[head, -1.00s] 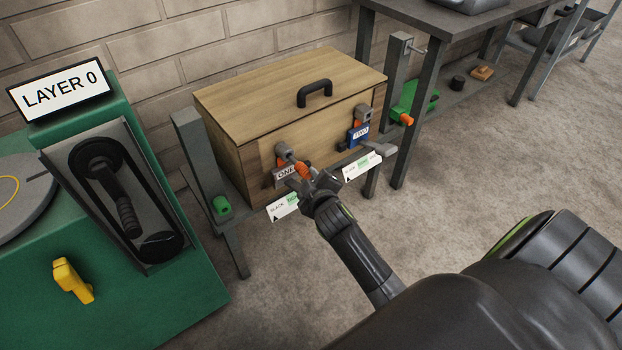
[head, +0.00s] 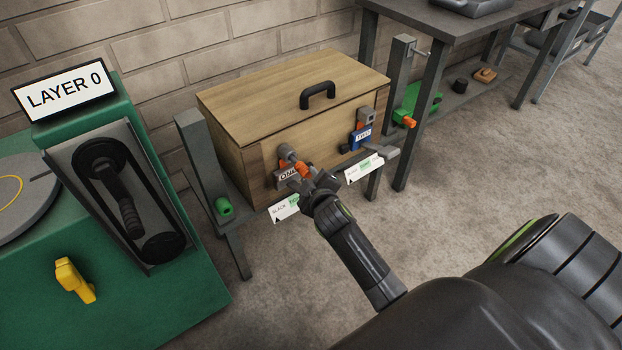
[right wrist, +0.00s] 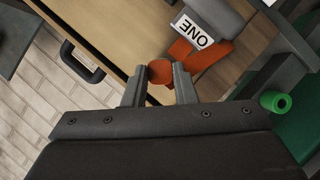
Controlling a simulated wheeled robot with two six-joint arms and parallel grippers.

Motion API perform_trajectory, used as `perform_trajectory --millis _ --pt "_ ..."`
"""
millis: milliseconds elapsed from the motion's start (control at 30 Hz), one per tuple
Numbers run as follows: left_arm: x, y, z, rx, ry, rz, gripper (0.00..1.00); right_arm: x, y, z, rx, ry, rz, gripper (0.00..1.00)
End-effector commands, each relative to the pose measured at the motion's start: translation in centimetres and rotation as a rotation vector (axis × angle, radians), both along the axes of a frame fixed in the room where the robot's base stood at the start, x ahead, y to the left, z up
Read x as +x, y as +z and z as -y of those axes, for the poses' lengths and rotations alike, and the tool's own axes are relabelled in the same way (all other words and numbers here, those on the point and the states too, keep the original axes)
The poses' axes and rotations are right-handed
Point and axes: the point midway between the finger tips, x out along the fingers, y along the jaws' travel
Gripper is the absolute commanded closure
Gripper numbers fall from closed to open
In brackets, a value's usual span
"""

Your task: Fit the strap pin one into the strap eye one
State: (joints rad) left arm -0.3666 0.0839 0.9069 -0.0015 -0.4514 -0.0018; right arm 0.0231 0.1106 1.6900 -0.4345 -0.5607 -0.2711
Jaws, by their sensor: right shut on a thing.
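The strap eye one, a grey fitting (head: 286,152) on the front of the wooden box, is beside a plate marked ONE (head: 287,174). The strap pin one is orange (head: 302,169) and lies right at the fitting. My right gripper (head: 307,179) is just in front of the box. In the right wrist view its fingertips (right wrist: 160,84) are shut on an orange end (right wrist: 160,71). More orange (right wrist: 196,62) shows beside the ONE plate. The contact between pin and eye is hidden, so I cannot tell how far it is in. My left gripper is out of view.
The wooden box (head: 285,85) with a black handle stands on a low grey bench. A blue TWO plate (head: 360,137) and grey fitting are to the right. A green machine (head: 190,300) is at left; a dark table (head: 470,30) is at right. The floor in front is clear.

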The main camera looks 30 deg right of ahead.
Motion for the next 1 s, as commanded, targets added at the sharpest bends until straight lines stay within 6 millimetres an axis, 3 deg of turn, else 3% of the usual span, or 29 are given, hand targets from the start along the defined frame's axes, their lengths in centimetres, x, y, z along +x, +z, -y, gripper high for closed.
perform_trajectory --millis 1000 --pt "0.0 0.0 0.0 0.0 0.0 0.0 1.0 1.1 0.1 -0.1 0.0 0.0 0.001 1.0"
